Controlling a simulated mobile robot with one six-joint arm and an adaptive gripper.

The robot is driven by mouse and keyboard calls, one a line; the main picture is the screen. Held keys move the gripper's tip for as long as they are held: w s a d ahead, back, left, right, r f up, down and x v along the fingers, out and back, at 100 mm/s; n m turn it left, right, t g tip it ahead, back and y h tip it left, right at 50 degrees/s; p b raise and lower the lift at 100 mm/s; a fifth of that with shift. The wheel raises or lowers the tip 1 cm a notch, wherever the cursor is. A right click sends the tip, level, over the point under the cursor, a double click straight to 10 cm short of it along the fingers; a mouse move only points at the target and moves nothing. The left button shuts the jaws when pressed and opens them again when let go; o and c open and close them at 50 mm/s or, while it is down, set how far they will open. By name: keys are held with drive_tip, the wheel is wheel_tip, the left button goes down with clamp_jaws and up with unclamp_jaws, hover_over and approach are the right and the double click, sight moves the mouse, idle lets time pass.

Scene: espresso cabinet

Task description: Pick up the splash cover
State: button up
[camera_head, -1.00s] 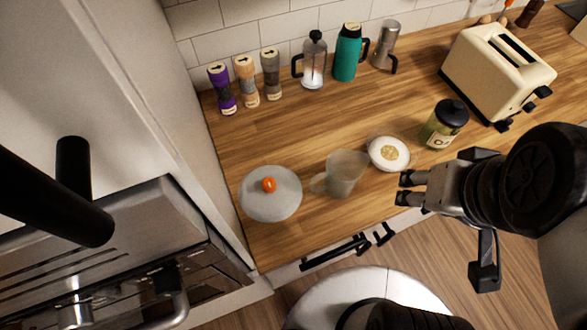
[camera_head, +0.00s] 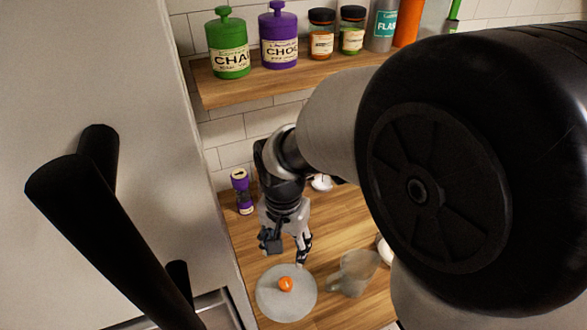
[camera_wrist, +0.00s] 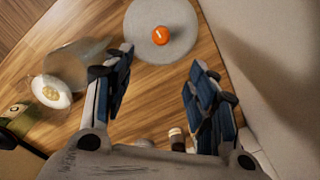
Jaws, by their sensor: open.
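The splash cover (camera_head: 268,302) is a grey translucent disc with an orange knob (camera_head: 286,284) at its middle. It lies on the wooden counter at the bottom of the head view. In the wrist view the splash cover (camera_wrist: 142,22) shows at the top centre, with its orange knob facing up. My gripper (camera_head: 287,250) is open and empty, above the counter just behind the cover. In the wrist view my gripper's blue-padded fingers (camera_wrist: 160,72) are spread apart, and the cover lies beyond their tips, not touched.
A clear jug (camera_head: 355,273) stands right of the cover. In the wrist view a white bowl (camera_wrist: 50,91) is at the left. A purple grinder (camera_head: 242,192) stands near the tall cabinet side at the left. A shelf (camera_head: 290,84) with canisters and jars hangs above the counter.

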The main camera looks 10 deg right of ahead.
sight(287, 282)
drive_tip(key=f+b, duration=0.2)
drive_tip(key=f, duration=0.6)
drive_tip(key=f+b, duration=0.2)
drive_tip(key=f, duration=0.6)
drive_tip(key=shift+s+a+f+b, duration=0.1)
drive_tip(key=shift+s+b, duration=0.1)
drive_tip(key=shift+b, duration=0.15)
drive_tip(key=shift+c, duration=0.3)
clamp_jaws()
